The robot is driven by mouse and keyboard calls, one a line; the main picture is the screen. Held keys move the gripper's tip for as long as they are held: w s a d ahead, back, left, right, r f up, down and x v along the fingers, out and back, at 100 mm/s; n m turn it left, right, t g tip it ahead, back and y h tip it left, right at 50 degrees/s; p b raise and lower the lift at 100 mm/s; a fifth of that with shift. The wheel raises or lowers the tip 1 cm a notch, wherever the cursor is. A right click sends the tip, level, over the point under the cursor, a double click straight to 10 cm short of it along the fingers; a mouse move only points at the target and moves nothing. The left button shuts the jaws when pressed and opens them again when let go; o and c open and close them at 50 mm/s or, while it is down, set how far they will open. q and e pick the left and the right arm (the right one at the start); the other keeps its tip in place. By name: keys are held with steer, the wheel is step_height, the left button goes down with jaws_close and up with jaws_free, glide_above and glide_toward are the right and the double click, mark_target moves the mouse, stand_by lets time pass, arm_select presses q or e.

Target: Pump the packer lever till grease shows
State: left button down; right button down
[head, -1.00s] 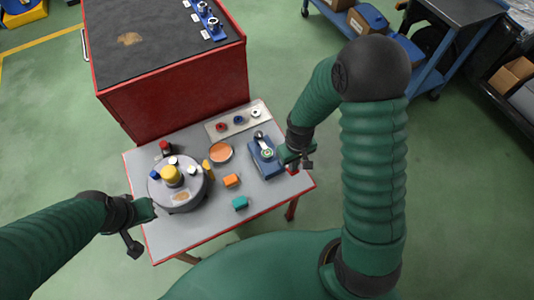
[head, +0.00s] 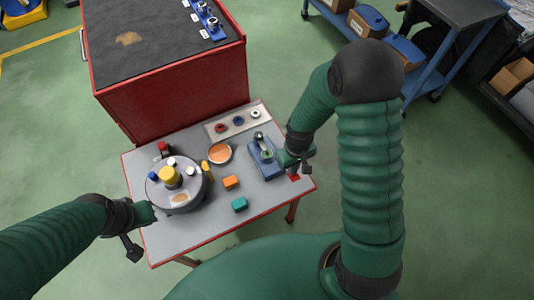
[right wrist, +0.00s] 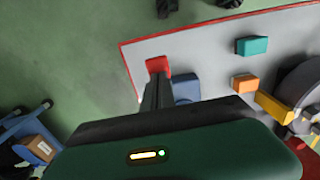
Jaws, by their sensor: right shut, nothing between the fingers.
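My right gripper (head: 300,168) is shut and empty, just above the red block. In the right wrist view its fingers (right wrist: 157,92) reach to the red block (right wrist: 158,66); I cannot tell if they touch. The packer (right wrist: 186,88) is partly hidden there. My left gripper (head: 142,228) is by the table's left edge, its jaws unclear.
On the table stand a round grey turntable (head: 181,202) with small parts, an orange dish (head: 220,153), an orange block (head: 231,182) and a teal block (head: 240,204). A tray (head: 226,130) holds three rings. A red cabinet (head: 190,95) stands behind.

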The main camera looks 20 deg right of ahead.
step_height(320, 180, up, 8)
steer(key=p, duration=0.6)
steer(key=shift+p, duration=0.4)
steer(key=shift+f, duration=0.1)
